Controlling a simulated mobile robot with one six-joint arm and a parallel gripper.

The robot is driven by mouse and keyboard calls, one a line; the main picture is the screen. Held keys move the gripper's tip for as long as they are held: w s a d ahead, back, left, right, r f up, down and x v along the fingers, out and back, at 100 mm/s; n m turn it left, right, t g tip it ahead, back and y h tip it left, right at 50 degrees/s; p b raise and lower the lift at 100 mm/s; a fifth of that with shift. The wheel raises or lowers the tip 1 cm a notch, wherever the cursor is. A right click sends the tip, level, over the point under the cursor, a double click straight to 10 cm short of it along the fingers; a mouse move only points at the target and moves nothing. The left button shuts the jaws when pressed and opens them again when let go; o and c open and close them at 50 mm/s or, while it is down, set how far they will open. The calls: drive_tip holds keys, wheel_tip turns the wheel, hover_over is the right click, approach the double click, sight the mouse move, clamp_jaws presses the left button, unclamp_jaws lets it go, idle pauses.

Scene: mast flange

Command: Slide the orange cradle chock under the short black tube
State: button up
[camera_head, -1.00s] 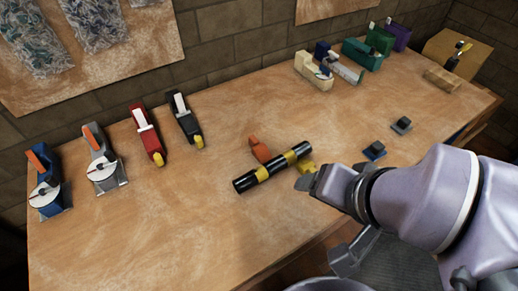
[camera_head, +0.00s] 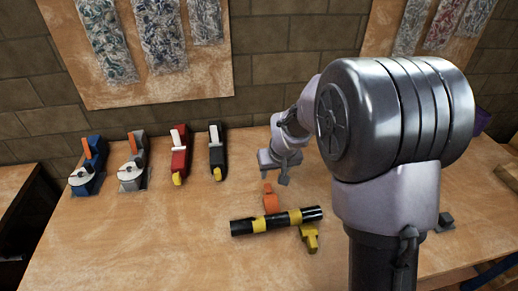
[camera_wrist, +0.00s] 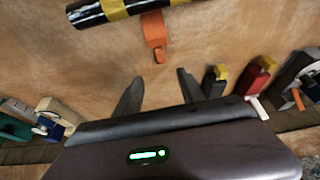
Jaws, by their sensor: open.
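The short black tube (camera_head: 277,221) with yellow bands lies crosswise on the bench, and its lower side also shows in the wrist view (camera_wrist: 92,13). The orange cradle chock (camera_head: 271,198) is at the tube's far side, close against it; I cannot tell how far it reaches underneath. It shows in the wrist view (camera_wrist: 154,32) with its tab pointing towards my fingers. A yellow chock (camera_head: 310,238) is at the tube's near side, to the right. My gripper (camera_head: 280,172) is open and empty beyond the orange chock, with its fingers (camera_wrist: 160,82) apart and short of the tab.
Red (camera_head: 179,158) and black (camera_head: 216,150) clamp-like tools stand left of my gripper, with grey (camera_head: 131,165) and blue (camera_head: 88,168) dispensers farther left. A small dark block (camera_head: 445,222) lies at right. My arm hides much of the right side. The bench left of the tube is clear.

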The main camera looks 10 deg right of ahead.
sight(268, 188)
drive_tip(key=b+x, duration=0.5)
drive_tip(key=x, duration=1.1)
drive_tip(key=shift+f, duration=0.4)
drive_tip(key=shift+s, duration=0.1)
clamp_jaws()
